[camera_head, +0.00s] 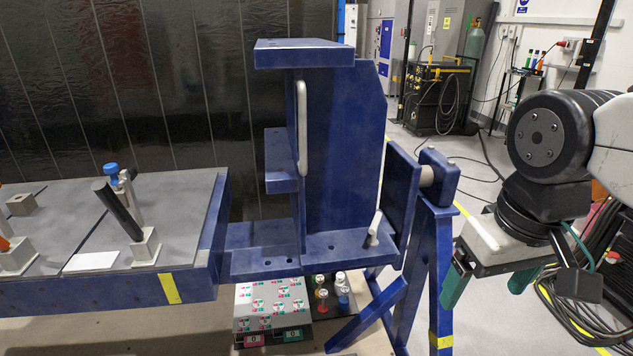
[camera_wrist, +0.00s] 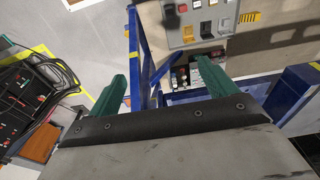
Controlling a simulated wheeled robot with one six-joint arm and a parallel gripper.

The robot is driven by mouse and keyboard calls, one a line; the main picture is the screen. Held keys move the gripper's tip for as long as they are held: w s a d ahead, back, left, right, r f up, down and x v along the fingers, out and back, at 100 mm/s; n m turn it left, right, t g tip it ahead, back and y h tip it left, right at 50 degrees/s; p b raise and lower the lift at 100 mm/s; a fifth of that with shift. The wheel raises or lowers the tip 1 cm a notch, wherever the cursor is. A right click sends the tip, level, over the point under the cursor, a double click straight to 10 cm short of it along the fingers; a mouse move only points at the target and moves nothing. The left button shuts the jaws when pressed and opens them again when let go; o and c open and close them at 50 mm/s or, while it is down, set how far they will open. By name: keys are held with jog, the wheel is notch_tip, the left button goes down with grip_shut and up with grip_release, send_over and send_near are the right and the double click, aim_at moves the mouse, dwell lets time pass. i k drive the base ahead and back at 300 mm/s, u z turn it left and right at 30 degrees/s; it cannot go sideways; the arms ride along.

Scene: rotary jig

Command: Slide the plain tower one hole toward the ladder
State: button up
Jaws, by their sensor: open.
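A blue tower (camera_head: 345,130) stands upright on a blue base plate (camera_head: 270,262) with several holes. It has a flat top plate, a side bracket and a pale vertical handle (camera_head: 302,128) on its near face. A pale pin (camera_head: 374,228) stands tilted in the plate at the tower's right foot. I cannot tell for sure whether this is the plain tower, and I make out no ladder. My gripper (camera_head: 482,296) hangs at the right, well apart from the tower, with green fingers spread and nothing between them. In the wrist view, the gripper (camera_wrist: 165,75) is also empty.
A blue stand (camera_head: 428,265) with a pivot block lies between my gripper and the tower. A grey-topped table (camera_head: 180,200) with clamps stands at the left. A floor-level panel with coloured buttons (camera_head: 270,308) is below the plate. Cables lie at the right.

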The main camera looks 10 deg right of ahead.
aim_at(327, 157)
jog(key=z, duration=1.7)
jog(key=k, duration=0.75)
jog(key=u, duration=1.7)
